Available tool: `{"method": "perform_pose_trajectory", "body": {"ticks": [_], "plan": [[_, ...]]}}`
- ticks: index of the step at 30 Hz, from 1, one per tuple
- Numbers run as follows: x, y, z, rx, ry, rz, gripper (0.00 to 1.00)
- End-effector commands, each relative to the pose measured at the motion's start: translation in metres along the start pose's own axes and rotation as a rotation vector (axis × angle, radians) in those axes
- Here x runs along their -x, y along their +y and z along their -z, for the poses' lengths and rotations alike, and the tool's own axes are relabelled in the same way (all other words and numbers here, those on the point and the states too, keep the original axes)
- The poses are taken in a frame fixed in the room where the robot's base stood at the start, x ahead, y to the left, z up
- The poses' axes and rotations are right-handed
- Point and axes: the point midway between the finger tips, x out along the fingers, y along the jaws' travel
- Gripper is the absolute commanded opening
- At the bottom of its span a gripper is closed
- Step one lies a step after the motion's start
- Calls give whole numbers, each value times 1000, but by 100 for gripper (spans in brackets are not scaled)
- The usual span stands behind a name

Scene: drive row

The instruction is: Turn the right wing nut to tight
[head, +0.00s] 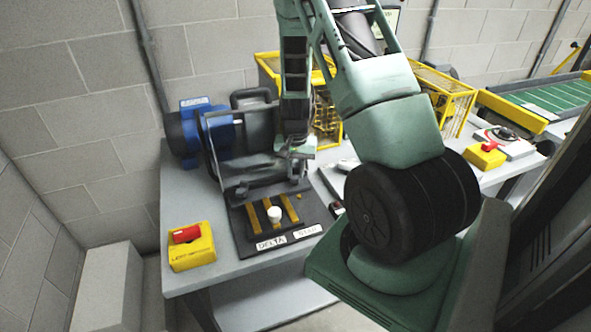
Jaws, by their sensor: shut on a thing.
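My gripper (299,172) points down at the lower right corner of the clear-fronted guard (222,160) on the near bench. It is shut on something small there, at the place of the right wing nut. The nut itself is hidden by the fingers, and its angle cannot be told. A small dark fitting (242,190) at the guard's lower left may be the other wing nut; it is too small to be sure.
In front lies a dark board (240,238) with yellow bars, a white knob (274,214) and DELTA and STAR labels. A yellow box with a red handle (191,246) stands at the bench's front left. A blue motor (184,135) is behind. Yellow cages (447,92) stand right.

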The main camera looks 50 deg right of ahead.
Motion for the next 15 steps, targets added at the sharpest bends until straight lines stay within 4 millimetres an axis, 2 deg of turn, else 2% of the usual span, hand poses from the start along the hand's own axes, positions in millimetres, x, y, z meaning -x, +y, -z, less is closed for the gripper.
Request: {"method": "perform_pose_trajectory", "body": {"ticks": [15], "plan": [[1, 0, 1, -59, 2, 1, 0]]}}
